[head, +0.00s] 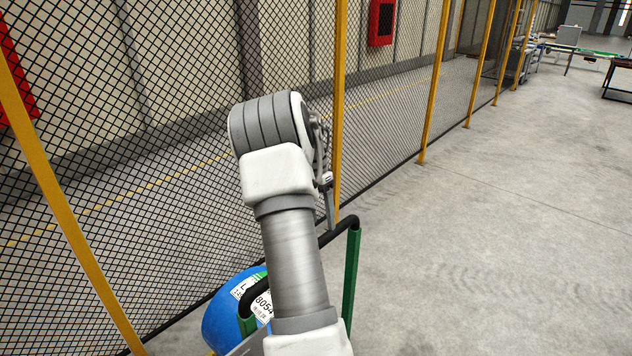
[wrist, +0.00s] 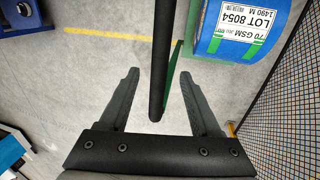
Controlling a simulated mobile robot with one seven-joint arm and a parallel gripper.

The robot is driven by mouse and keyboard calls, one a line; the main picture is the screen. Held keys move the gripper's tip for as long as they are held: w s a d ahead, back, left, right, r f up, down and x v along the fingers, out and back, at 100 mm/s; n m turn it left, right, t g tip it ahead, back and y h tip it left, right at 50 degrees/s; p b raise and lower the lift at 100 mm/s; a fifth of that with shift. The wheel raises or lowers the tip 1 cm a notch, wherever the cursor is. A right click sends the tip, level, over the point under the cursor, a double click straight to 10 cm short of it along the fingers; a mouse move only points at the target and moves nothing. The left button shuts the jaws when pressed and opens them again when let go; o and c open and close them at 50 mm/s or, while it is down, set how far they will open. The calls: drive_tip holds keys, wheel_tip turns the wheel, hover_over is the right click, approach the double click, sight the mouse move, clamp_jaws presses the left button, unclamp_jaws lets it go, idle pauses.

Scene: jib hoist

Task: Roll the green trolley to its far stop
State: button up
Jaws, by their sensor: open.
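The green trolley shows in the head view as a green upright (head: 351,275) with a black handle bar (head: 338,231) across its top. A blue roll with a white label (head: 222,322) is at the trolley, partly hidden by my arm. In the wrist view the black bar (wrist: 160,50) runs between the two fingers of my gripper (wrist: 159,74), with a gap on each side. The fingers are open and do not visibly touch the bar. The green upright (wrist: 173,66) shows behind the bar. The blue roll (wrist: 215,42) is at upper right. The far stop is not seen.
A mesh fence with yellow posts (head: 431,95) runs along the left, close to the trolley. The concrete floor (head: 500,240) to the right is open. Tables (head: 617,80) stand far off at upper right. A yellow floor line (wrist: 120,37) crosses the wrist view.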

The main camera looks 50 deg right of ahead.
wheel_tip(320, 180, up, 12)
drive_tip(key=w, duration=0.2)
drive_tip(key=shift+w, duration=0.2)
drive_tip(key=shift+a+r+p, duration=0.1)
drive_tip(key=shift+r+p, duration=0.05)
drive_tip(key=shift+p, duration=0.2)
